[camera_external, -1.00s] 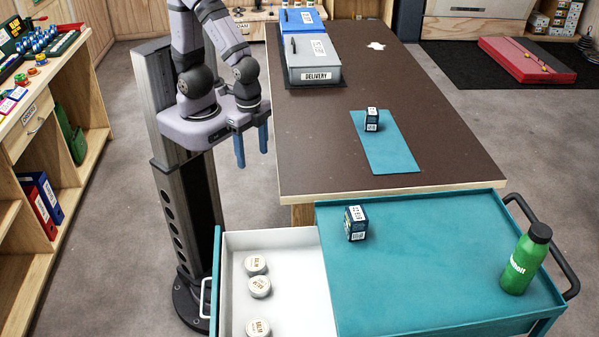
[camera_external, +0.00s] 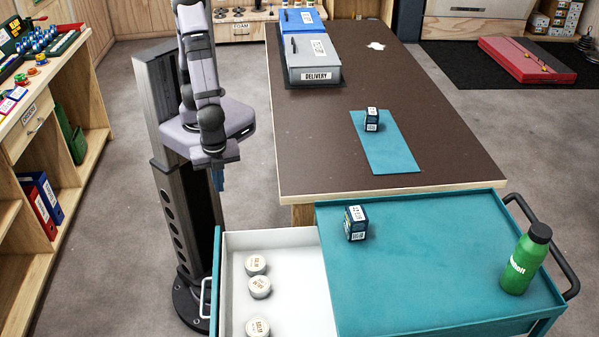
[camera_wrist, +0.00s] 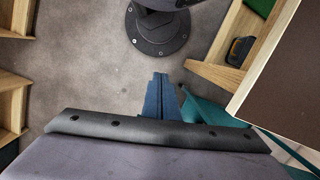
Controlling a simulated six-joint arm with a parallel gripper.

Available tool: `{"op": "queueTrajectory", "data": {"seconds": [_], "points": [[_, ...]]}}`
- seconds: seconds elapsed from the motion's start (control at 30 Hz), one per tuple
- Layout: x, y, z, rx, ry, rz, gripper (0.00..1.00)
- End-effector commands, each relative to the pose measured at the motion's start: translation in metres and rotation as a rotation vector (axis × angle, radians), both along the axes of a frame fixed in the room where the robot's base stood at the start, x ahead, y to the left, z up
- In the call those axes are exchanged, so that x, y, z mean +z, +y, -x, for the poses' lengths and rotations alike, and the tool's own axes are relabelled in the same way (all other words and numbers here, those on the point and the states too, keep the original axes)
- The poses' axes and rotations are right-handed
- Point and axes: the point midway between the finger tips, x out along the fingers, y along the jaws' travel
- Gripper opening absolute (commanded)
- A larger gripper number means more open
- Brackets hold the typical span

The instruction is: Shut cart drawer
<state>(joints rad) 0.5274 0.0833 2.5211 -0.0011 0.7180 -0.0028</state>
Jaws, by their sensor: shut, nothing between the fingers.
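The teal cart (camera_external: 430,265) stands at the front right. Its drawer (camera_external: 290,240), white inside, is pulled out to the left and holds several round tins (camera_external: 259,287). A pale handle (camera_external: 205,298) is on the drawer's left end. My gripper (camera_external: 219,182) is shut and empty. It points down above and behind the drawer's back left corner, apart from it. In the wrist view the blue fingers of my gripper (camera_wrist: 161,78) are together, with a teal part of the cart (camera_wrist: 205,112) to their right and the drawer's pale edge at the lower right.
A dark box (camera_external: 356,223) and a green bottle (camera_external: 525,262) stand on the cart top. The brown table (camera_external: 440,130) behind holds a small box (camera_external: 371,119) on a teal mat (camera_external: 388,150) and a grey delivery box (camera_external: 312,62). Wooden shelves (camera_external: 50,165) stand left; floor between is clear.

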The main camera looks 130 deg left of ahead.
Motion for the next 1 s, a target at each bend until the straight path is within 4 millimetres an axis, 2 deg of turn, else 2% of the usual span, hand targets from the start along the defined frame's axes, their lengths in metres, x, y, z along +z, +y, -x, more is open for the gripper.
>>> {"op": "queueTrajectory", "data": {"seconds": [0.03, 0.2, 0.37, 0.5, 0.57, 0.67, 0.7, 0.8, 0.9, 1.0], "points": [[-0.019, -0.017, 0.004, -0.093, 0.015, -0.014, 0.0], [-0.053, -0.073, 0.0, -0.398, -0.001, -0.058, 0.0], [-0.078, -0.135, -0.015, -0.667, -0.08, -0.1, 0.0], [-0.084, -0.189, -0.04, -0.772, -0.203, -0.125, 0.0], [-0.08, -0.21, -0.058, -0.774, -0.27, -0.131, 0.0], [-0.061, -0.244, -0.098, -0.724, -0.409, -0.126, 0.0], [-0.047, -0.259, -0.115, -0.689, -0.479, -0.115, 0.0], [-0.012, -0.287, -0.15, -0.581, -0.633, -0.084, 0.0], [0.006, -0.294, -0.168, -0.468, -0.726, -0.068, 0.0], [0.01, -0.291, -0.174, -0.361, -0.767, -0.057, 0.0]]}}
